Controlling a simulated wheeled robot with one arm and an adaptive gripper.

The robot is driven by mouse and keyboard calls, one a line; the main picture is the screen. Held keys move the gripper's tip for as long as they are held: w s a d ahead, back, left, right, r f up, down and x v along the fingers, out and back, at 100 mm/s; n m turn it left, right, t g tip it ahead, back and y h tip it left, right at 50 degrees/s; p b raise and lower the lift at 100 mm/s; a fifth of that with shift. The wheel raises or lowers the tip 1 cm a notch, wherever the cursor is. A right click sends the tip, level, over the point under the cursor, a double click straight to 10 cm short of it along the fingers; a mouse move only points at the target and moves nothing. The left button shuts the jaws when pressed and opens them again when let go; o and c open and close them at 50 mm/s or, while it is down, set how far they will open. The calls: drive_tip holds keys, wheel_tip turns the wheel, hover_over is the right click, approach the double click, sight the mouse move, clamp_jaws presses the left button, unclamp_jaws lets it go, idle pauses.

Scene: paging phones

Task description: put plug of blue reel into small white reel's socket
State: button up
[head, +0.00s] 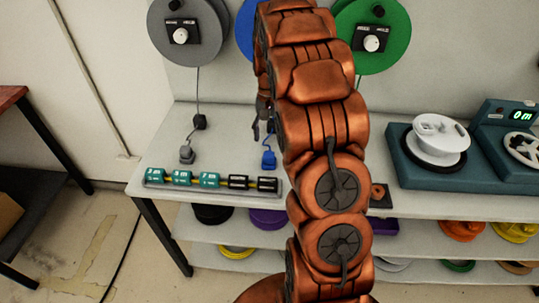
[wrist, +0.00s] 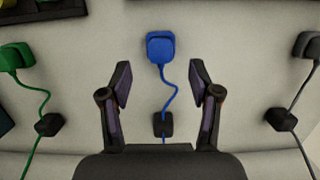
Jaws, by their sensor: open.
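The blue reel (head: 245,30) hangs on the back panel, mostly hidden behind my arm. Its blue plug (head: 268,158) lies on the table below, and it also shows in the wrist view (wrist: 160,47) with a blue cord leading to a black block (wrist: 162,125). My gripper (wrist: 160,68) is open and empty above the table. The cord runs between its fingers in the picture, and the plug appears just beyond the fingertips. In the head view my gripper is partly hidden by the arm. The small white reel (head: 440,134) sits on a teal stand at right; I cannot make out its socket.
Grey plug (head: 187,154) and green plug (wrist: 14,56) flank the blue one. Grey reel (head: 183,30) and green reel (head: 375,35) hang above. A teal device (head: 497,112) with a display stands far right.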

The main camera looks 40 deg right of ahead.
wheel_tip(320, 180, down, 8)
drive_tip(key=shift+r+b, duration=0.15)
drive_tip(key=shift+b, duration=1.05)
drive_tip(key=c, duration=1)
drive_tip(key=shift+o, duration=0.2)
drive_tip(key=shift+r, duration=0.15)
drive_tip(key=shift+r+p, duration=0.85)
drive_tip(key=shift+r, duration=4)
wheel_tip(320, 180, up, 13)
drive_tip(key=p, duration=0.3)
hover_over(269, 154)
drive_tip(key=shift+d, duration=0.1)
